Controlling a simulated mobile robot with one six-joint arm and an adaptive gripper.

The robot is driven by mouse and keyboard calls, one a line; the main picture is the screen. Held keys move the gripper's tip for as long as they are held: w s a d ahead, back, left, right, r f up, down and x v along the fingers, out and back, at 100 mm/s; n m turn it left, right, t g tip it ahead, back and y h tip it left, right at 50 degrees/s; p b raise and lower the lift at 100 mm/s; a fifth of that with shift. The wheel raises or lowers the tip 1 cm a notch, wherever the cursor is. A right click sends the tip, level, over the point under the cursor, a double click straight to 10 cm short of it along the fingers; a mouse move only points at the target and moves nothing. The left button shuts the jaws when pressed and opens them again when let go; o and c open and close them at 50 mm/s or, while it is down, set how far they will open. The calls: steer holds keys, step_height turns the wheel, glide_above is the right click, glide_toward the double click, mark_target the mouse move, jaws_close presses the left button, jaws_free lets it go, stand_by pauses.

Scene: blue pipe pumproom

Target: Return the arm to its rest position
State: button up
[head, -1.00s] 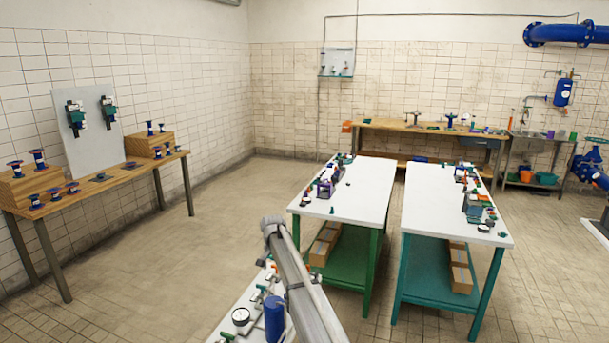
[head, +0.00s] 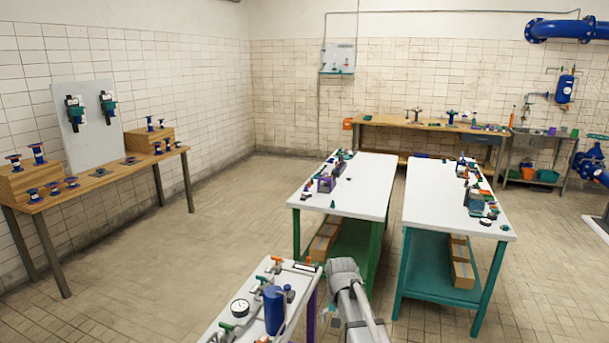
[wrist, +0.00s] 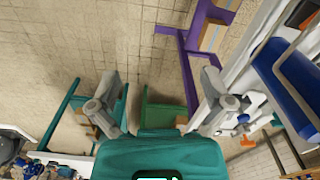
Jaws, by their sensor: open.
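My gripper (wrist: 160,105) shows in the wrist view with its two grey fingers spread wide apart and nothing between them. Its teal body fills the bottom middle of that view. In the head view my grey arm reaches up from the bottom edge, just right of the near bench (head: 238,326). Its fingertips cannot be made out there. In the wrist view a blue cylinder (wrist: 290,85) and the purple bench frame (wrist: 190,60) lie close to the right finger; whether they touch cannot be told.
The near bench carries a gauge (head: 240,308), a blue tank (head: 274,309) and valves. Two white-topped tables, one green-legged (head: 345,190) and one teal-legged (head: 440,205), stand ahead. A wooden table (head: 100,180) is at left. The floor between (head: 220,215) is clear.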

steer(key=s+d+f+b, duration=0.1)
steer(key=s+d, duration=0.2)
steer(key=s, duration=0.5)
steer(key=s+d+f+n+b, duration=0.1)
steer(key=s+d, duration=0.3)
steer(key=s, duration=0.4)
steer(key=shift+s+d+f+n, duration=0.15)
steer(key=shift+f+n, duration=0.1)
steer(key=shift+n, duration=0.05)
